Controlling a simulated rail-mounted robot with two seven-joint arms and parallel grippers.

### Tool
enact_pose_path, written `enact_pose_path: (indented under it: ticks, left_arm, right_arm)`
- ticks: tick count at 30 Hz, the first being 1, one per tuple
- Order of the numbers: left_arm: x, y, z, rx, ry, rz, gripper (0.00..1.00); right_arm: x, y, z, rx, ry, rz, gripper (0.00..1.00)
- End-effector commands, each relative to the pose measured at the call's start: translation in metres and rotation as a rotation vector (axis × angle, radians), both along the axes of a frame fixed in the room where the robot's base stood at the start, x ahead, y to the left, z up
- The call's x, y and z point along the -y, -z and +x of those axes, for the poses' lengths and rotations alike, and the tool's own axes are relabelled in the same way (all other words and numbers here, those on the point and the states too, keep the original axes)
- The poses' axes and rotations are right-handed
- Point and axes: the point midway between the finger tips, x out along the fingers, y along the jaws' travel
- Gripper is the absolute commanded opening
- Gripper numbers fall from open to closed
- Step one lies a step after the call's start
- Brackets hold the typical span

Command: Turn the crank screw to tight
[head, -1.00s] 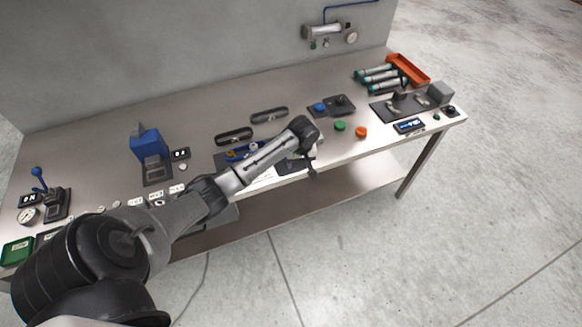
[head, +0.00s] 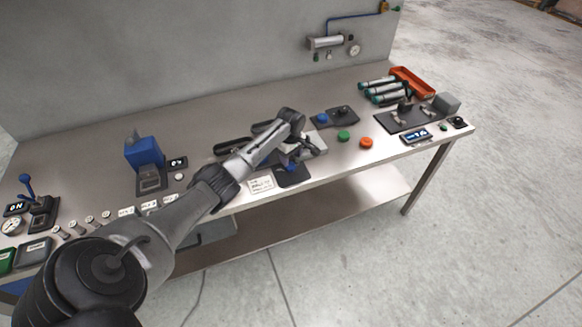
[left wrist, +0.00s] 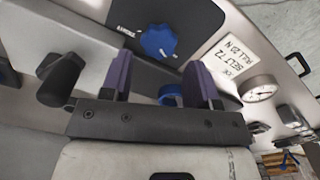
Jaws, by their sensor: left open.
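In the left wrist view a lobed blue knob (left wrist: 158,41), which looks like the crank screw's handle, sits on a dark plate (left wrist: 195,18) with a TIGHT label. My left gripper (left wrist: 157,64) is open, its two purple fingers apart and pointing toward the knob, with nothing visibly clamped. A blue ring-shaped part (left wrist: 171,94) shows between the fingers lower down; I cannot tell what it belongs to. In the head view my left gripper (head: 291,161) is over the dark plate (head: 294,177) near the bench's front edge, and my wrist hides most of the fixture. My right gripper is not in view.
A printed card (head: 261,184) lies left of the plate. A green button (head: 344,136) and an orange button (head: 366,143) stand to the right. A blue device (head: 143,154) stands to the left. A black knob (left wrist: 58,77) and a dial gauge (left wrist: 259,88) flank the gripper.

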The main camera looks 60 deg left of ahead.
Motion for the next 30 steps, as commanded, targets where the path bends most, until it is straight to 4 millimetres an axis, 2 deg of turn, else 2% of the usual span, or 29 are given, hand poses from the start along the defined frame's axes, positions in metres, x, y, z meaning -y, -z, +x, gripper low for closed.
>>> enact_pose_path:
  ticks: [3,9,15,24,30]
  left_arm:
    - [0.001,0.021,0.0,-0.002,0.0,-0.001,0.55]
    - [0.001,0.042,0.001,0.0,0.001,-0.001,0.55]
    - [0.001,0.05,0.0,0.0,0.002,0.0,0.55]
    - [0.001,0.051,0.0,0.0,0.002,0.0,0.55]
    - [0.001,0.051,0.0,0.0,0.002,0.0,0.38]
  right_arm:
    - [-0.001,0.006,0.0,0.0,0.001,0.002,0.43]
    - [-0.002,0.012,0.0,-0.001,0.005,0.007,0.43]
    - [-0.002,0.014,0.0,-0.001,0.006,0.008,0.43]
    - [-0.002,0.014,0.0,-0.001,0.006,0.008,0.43]
    - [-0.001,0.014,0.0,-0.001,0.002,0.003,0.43]
